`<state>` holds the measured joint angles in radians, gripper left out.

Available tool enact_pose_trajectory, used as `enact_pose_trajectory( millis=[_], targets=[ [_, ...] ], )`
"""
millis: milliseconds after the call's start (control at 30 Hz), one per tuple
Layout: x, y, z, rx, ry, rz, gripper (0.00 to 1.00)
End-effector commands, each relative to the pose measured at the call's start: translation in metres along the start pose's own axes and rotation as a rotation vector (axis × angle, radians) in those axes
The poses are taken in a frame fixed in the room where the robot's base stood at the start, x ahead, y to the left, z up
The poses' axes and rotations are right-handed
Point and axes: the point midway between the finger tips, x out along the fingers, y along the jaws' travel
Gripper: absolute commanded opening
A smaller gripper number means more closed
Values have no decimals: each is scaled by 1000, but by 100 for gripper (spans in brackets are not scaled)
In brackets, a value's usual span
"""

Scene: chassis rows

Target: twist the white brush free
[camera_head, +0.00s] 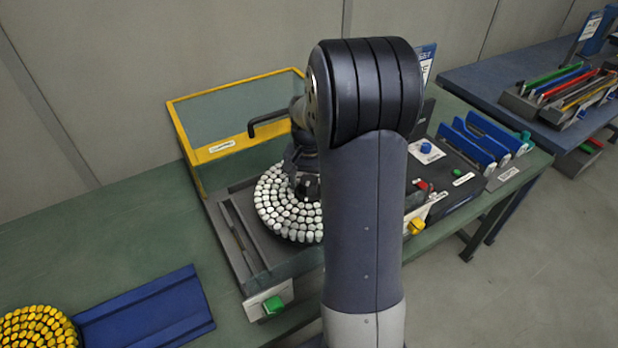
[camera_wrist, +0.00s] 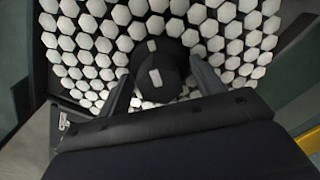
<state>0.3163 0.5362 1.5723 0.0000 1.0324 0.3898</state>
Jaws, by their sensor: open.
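The white brush (camera_head: 268,210) is a round disc of many white tufts around a dark centre. It lies in a grey tray of the yellow-framed machine, left of my arm. In the wrist view the white brush (camera_wrist: 110,28) fills the upper part, with a dark round hub (camera_wrist: 155,52) in its middle. My gripper (camera_wrist: 161,74) is open, with one finger on each side of the hub. It also shows in the head view (camera_head: 306,184), low over the brush's middle. I cannot tell whether the fingers touch the hub. My arm hides the brush's right side.
A yellow-framed clear cover (camera_head: 235,150) stands raised behind the brush, with a dark handle (camera_head: 268,122). A green button (camera_head: 273,304) is at the front. A yellow-tufted brush (camera_head: 38,330) and blue tray (camera_head: 145,310) lie left. Blue parts (camera_head: 478,138) stand right.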

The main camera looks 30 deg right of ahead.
Motion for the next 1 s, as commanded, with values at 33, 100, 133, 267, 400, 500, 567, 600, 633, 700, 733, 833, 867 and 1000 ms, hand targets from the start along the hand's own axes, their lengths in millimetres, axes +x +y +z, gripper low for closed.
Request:
enact_pose_trajectory(
  millis=[33,100,133,267,400,500,567,600,633,700,733,833,867,1000],
  targets=[
    [0,0,0,0,0,0,64],
    [0,0,0,0,0,0,63],
    [0,0,0,0,0,0,60],
    [0,0,0,0,0,0,50],
    [0,0,0,0,0,0,38],
    [0,0,0,0,0,0,30],
    [0,0,0,0,0,0,25],
    [0,0,0,0,0,0,22],
    [0,0,0,0,0,0,19],
    [0,0,0,0,0,0,14],
    [0,0,0,0,0,0,11],
    [0,0,0,0,0,0,3],
    [0,0,0,0,0,0,1],
    [0,0,0,0,0,0,0]
  ],
)
